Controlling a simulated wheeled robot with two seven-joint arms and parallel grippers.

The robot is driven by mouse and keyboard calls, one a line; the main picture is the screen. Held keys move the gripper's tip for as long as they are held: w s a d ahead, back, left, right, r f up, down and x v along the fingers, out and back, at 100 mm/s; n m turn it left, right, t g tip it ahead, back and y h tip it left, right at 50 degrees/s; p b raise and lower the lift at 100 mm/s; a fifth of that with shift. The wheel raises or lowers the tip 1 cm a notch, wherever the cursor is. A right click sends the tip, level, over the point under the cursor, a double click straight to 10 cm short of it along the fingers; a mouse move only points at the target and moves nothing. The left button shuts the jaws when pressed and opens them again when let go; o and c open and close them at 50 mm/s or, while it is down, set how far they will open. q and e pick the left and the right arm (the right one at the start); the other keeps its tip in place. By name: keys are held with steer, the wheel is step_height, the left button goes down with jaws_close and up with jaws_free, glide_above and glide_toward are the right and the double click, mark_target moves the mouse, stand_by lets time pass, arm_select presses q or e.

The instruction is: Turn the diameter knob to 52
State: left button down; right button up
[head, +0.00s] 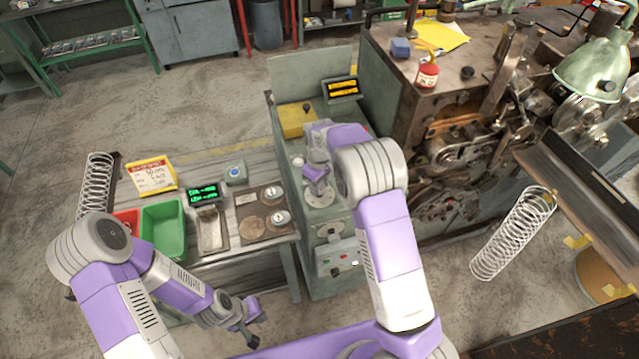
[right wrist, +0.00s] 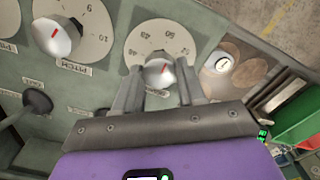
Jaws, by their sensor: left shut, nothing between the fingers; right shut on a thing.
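My right gripper (head: 316,182) reaches down to the sloped face of the grey-green control cabinet (head: 318,226). In the right wrist view its two fingers (right wrist: 162,88) are shut on a silver knob (right wrist: 159,72) with a red pointer mark, one finger on each side. The knob sits on a pale round dial (right wrist: 165,35) with numbers around its rim. The label under this dial is mostly hidden by the gripper, and the exact reading is too small to tell. My left gripper (head: 252,325) is shut and empty, low in front of the side bench, away from the cabinet.
Another silver knob (right wrist: 60,38), labelled PITCH, is beside the held one. A green bin (head: 163,228), a small green-lit display (head: 203,193) and an order card (head: 152,176) are on the bench. The coiling machine (head: 450,130) is at right.

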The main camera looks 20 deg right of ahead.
steer(key=m, duration=0.5)
steer(key=shift+b, duration=0.35)
steer(key=m, duration=0.4)
steer(key=shift+r, duration=0.1)
steer(key=shift+m, duration=0.3)
steer(key=o, duration=1.1)
steer(key=shift+c, duration=0.2)
step_height(320, 180, up, 8)
steer(key=shift+f+b, duration=0.25)
steer(key=shift+b, duration=0.05)
